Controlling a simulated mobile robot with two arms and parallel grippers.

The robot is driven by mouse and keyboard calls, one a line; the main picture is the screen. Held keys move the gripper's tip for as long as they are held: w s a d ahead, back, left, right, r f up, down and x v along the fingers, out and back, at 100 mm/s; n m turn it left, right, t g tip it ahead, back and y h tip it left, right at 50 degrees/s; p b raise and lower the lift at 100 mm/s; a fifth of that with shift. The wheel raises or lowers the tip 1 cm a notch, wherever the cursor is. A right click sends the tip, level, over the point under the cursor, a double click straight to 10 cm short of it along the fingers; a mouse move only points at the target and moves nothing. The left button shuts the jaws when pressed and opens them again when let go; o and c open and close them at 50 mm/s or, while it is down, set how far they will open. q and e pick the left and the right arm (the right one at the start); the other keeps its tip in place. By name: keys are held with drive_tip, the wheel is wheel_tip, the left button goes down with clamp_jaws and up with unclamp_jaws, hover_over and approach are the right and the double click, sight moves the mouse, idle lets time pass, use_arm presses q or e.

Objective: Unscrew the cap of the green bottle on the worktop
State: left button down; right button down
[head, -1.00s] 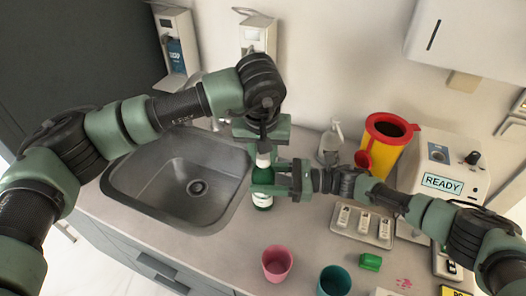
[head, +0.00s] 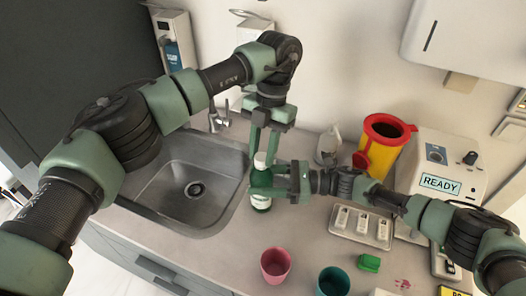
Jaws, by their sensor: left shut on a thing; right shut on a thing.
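The green bottle (head: 261,196) stands upright on the worktop (head: 222,262), just right of the sink, with a white label and a white cap (head: 260,160). My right gripper (head: 272,183) comes in from the right and is shut on the bottle's body. My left gripper (head: 263,153) points down from above, its two green fingers at the sides of the cap, and is shut on it. The cap still appears in line with the bottle's neck; I cannot tell whether its thread is loose.
The sink (head: 150,212) with its tap (head: 218,117) is on the left. A pink cup (head: 276,263) and a teal cup (head: 333,282) stand in front. A clear dispenser bottle (head: 328,146), a yellow sharps bin (head: 380,150), a tray (head: 361,226) and a READY device (head: 440,170) stand to the right.

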use_arm(q)
drive_tip(key=n+h, duration=0.1)
drive_tip(key=n, duration=0.4)
drive_tip(key=shift+a, duration=0.15)
drive_tip(key=n+h, duration=0.1)
drive_tip(key=n, duration=0.2)
drive_tip(key=n+h, duration=0.1)
drive_tip(key=n, duration=0.2)
drive_tip(key=shift+a+n, duration=0.1)
drive_tip(key=shift+n, duration=0.2)
drive_tip(key=n+t+h, duration=0.1)
drive_tip(key=n, duration=0.5)
drive_tip(key=shift+a, duration=0.1)
drive_tip(key=n+t, duration=0.1)
drive_tip(key=n, duration=0.3)
drive_tip(key=shift+s+n+h, duration=0.1)
drive_tip(key=shift+n+h, duration=0.2)
drive_tip(key=shift+r, duration=0.15)
drive_tip(key=shift+r, duration=1)
drive_tip(key=shift+r, duration=0.1)
